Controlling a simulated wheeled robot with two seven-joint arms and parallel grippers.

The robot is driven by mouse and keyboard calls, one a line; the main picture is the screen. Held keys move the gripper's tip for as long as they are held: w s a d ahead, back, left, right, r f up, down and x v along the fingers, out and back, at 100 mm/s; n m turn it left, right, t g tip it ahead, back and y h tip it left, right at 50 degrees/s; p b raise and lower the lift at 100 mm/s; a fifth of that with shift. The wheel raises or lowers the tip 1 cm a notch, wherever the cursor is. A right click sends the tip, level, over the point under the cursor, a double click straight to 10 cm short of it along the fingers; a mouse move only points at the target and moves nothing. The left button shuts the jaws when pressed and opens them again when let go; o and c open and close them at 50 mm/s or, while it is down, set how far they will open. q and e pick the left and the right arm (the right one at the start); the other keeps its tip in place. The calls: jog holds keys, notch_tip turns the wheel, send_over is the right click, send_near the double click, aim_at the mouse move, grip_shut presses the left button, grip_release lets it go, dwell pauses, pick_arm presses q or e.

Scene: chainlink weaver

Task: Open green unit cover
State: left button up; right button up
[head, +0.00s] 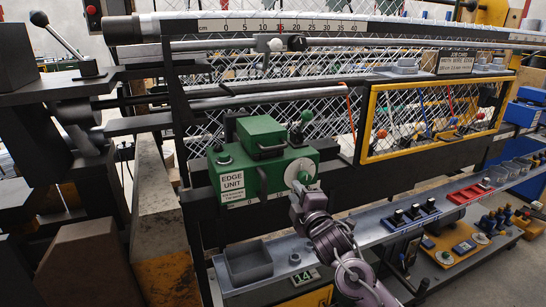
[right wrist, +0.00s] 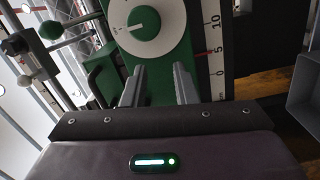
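The green edge unit (head: 232,176) sits on the machine's front rail, left of centre in the head view. Its green cover (head: 261,132) lies on top, with a dark handle, and looks closed. A white dial (head: 300,171) is on the unit's right side; in the right wrist view the dial (right wrist: 170,42) has a green knob. A green ball lever (head: 306,116) rises behind the unit. My right gripper (head: 298,187) is just below the dial. In the right wrist view my right gripper (right wrist: 158,72) has its fingers apart with nothing between them. My left gripper is out of view.
A yellow-framed mesh panel (head: 365,125) stands to the right. A grey shelf (head: 375,215) runs below, holding a grey bin (head: 248,262) and black blocks. A rod and a ruler bar cross above and behind the unit. A black-knobbed lever (head: 62,36) is at far left.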

aim_at(276, 149)
notch_tip(276, 149, up, 10)
jog(key=s+a+n+t+y, duration=0.1)
jog(key=s+a+n+y, duration=0.1)
jog(key=a+n, duration=0.1)
jog(key=p+x, duration=0.1)
jog(key=x, duration=0.5)
jog(key=shift+w+a+r+p, duration=0.1)
jog(key=shift+w+r+p, duration=0.1)
jog(key=shift+p, duration=0.2)
jog(key=shift+w+a, duration=0.1)
jog(key=shift+w, duration=0.35)
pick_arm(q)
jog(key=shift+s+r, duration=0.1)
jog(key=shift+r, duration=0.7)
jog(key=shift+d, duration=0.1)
pick_arm(e)
jog(key=shift+f, duration=0.1)
grip_shut()
